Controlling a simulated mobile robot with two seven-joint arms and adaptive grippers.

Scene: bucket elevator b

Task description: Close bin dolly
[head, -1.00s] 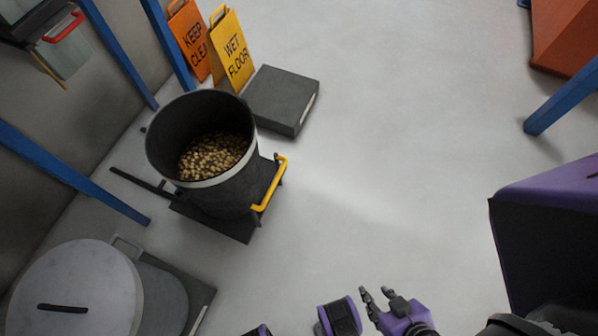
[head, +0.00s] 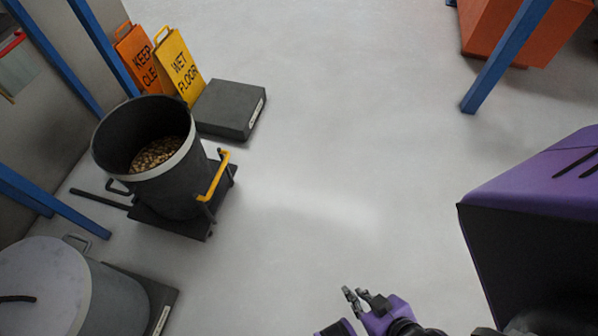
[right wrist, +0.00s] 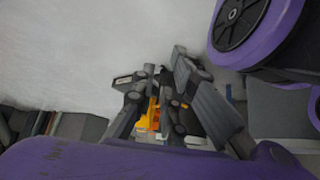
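The bin dolly is a black bucket (head: 145,150) with a pale rim band, partly filled with brown-gold lumps, on a low black platform (head: 190,222). A yellow handle (head: 218,182) stands at the platform's right side. My right gripper (head: 362,296) is at the bottom middle of the head view, empty, with its fingers apart. It is well to the right of and nearer than the handle, not touching it. In the right wrist view its fingers (right wrist: 160,85) are spread, with a yellow shape (right wrist: 152,115) visible beyond them. My left gripper is out of view.
A lidded grey drum (head: 110,300) stands at lower left. A dark block (head: 230,109), orange sign (head: 138,58) and yellow sign (head: 178,66) are behind the bucket. Blue posts (head: 505,58) stand left and upper right. The floor (head: 330,170) between is clear.

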